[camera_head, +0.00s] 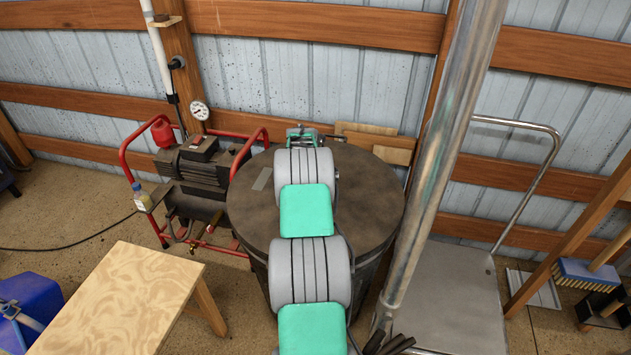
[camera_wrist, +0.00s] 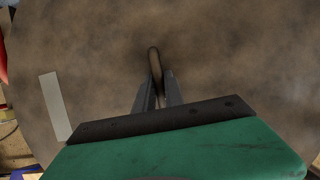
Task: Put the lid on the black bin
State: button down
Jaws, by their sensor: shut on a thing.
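The round dark brown lid (camera_head: 363,200) is over the top of the black bin (camera_head: 259,270) in the head view. It covers the bin's opening, and I cannot tell whether it is fully seated. My arm hides the middle of the lid. In the wrist view the lid (camera_wrist: 230,50) fills most of the picture, with a thin curved handle (camera_wrist: 153,62) at its middle and a pale strip (camera_wrist: 54,106) at its left. My gripper (camera_wrist: 157,95) is shut on the handle; its fingers stand on either side of it.
A red-framed compressor (camera_head: 200,165) stands left of the bin. A plywood table (camera_head: 120,300) is at the front left. A shiny metal post (camera_head: 440,160) and a flat cart (camera_head: 455,290) are close on the right. The wooden-railed wall (camera_head: 310,70) is behind.

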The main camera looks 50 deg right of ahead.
jog(key=shift+d, duration=0.1)
jog(key=c, duration=1.3)
grip_release()
jog(key=shift+f, duration=0.1)
jog(key=shift+c, duration=0.2)
